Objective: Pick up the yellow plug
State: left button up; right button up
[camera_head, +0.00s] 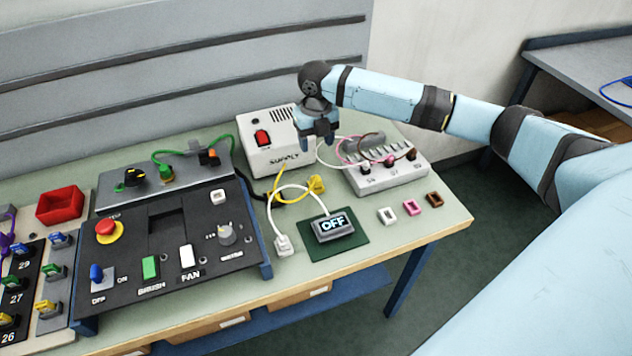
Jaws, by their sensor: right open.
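The yellow plug (316,185) lies on the pale green table in front of the supply box (272,148), its yellow cord looping to the left. My right gripper (322,138) comes in from the right and points down beside the supply box's right side. It is open and above and behind the yellow plug, apart from it. The space between its fingers is too small to make out well. My left gripper is not in view.
A display reading OFF (333,226) sits on a dark green mat in front of the plug, with a white plug (283,244) to its left. A socket block (388,172) with several plugs stands to the right. A black control panel (170,240) fills the left.

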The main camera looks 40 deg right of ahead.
send_over(315, 176)
jog(key=f, duration=0.6)
jog(key=shift+w+d+f, duration=0.1)
jog(key=shift+d+f, duration=0.1)
jog(key=shift+f, duration=0.15)
jog(key=shift+a+f+p, duration=0.2)
jog(key=shift+f+p, duration=0.3)
jog(key=shift+f, duration=2.25)
jog(key=c, duration=1)
